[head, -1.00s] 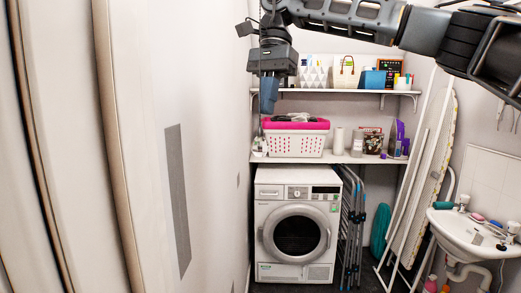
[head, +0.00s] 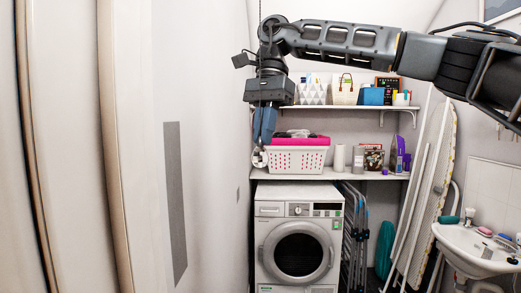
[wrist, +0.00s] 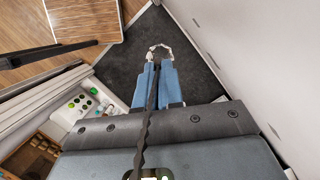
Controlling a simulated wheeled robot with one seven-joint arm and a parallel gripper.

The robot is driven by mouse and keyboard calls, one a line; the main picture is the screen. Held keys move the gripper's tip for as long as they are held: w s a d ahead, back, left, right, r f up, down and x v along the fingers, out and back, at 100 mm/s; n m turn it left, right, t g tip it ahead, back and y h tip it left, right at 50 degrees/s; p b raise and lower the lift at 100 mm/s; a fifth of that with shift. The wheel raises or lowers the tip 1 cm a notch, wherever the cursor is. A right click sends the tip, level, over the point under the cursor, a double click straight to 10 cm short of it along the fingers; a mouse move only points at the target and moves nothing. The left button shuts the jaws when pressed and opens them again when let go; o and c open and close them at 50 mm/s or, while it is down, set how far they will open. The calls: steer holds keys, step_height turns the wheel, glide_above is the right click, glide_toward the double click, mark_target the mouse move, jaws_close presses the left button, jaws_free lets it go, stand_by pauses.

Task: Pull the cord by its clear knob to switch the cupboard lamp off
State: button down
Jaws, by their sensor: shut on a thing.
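The clear knob (head: 259,158) hangs at the tips of my gripper (head: 262,143), left of the pink-rimmed basket. In the wrist view the knob (wrist: 159,50) is a shiny, see-through shape at the ends of the two blue fingers. My gripper (wrist: 156,68) points down and is shut on the knob, whose upper part the fingertips partly hide. The dark cord (wrist: 148,115) runs along between the fingers to the knob. In the head view the cord (head: 260,10) rises above my wrist. The lamp is not in view.
A white basket (head: 298,158) stands on the lower shelf, close right of the knob. The upper shelf (head: 350,107) holds boxes and a bag. A washing machine (head: 298,235) stands below. A plain white wall (head: 215,150) lies to the left.

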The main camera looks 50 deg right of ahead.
steer(key=shift+b+x, duration=0.35)
steer(key=shift+x, duration=0.4)
steer(key=shift+r+p, duration=0.3)
steer(key=d+p, duration=0.2)
steer(key=d, duration=0.1)
steer(key=shift+w+r+p, duration=0.25)
steer(key=shift+r+p, duration=0.05)
steer(key=shift+r, duration=0.15)
steer(key=v, duration=0.7)
steer(key=shift+r+b, duration=0.3)
steer(key=shift+r, duration=0.05)
steer(key=shift+d, duration=0.1)
